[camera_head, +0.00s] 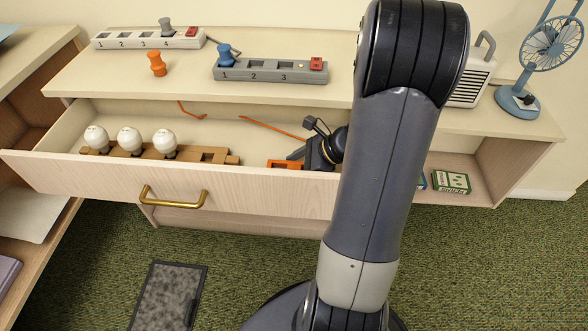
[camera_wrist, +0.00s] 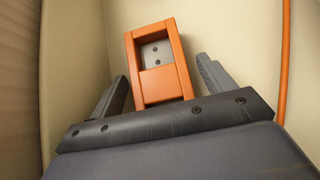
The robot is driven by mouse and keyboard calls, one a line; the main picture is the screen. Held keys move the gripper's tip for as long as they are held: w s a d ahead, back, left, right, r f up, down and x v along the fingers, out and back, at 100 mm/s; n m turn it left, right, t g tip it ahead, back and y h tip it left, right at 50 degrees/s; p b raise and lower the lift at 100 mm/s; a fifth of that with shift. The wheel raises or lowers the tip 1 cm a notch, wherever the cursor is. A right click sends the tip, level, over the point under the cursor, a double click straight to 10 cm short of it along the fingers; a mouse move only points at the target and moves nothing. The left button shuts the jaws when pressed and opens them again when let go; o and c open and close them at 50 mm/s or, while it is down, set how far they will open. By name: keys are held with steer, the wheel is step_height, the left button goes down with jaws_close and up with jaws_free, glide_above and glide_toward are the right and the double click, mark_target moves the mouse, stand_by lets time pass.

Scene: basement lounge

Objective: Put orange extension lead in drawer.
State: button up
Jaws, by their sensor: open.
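The orange extension lead (camera_head: 284,164) lies inside the open drawer (camera_head: 95,176), near the drawer's front wall. In the wrist view its orange block (camera_wrist: 158,86), with a recess in one end, sits between my gripper's fingers. An orange cord (camera_head: 272,127) runs along the drawer; it also shows in the wrist view (camera_wrist: 284,62). My gripper (camera_head: 300,155) is open, with a finger on either side of the block. The left finger is close to it and a gap shows at the right. My arm hides the drawer's right part.
A wooden holder (camera_head: 222,157) with three white bulbs (camera_head: 129,140) fills the drawer's left. On top stand a white power strip (camera_head: 140,40), a grey power strip (camera_head: 265,70) with a blue plug, an orange plug (camera_head: 157,64), a heater (camera_head: 472,85) and a fan (camera_head: 518,99).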

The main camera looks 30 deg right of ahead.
steer(key=shift+d+r, duration=0.25)
steer(key=shift+r, duration=0.2)
steer(key=p+v, duration=0.3)
steer(key=v, duration=0.8)
steer(key=shift+s, duration=0.2)
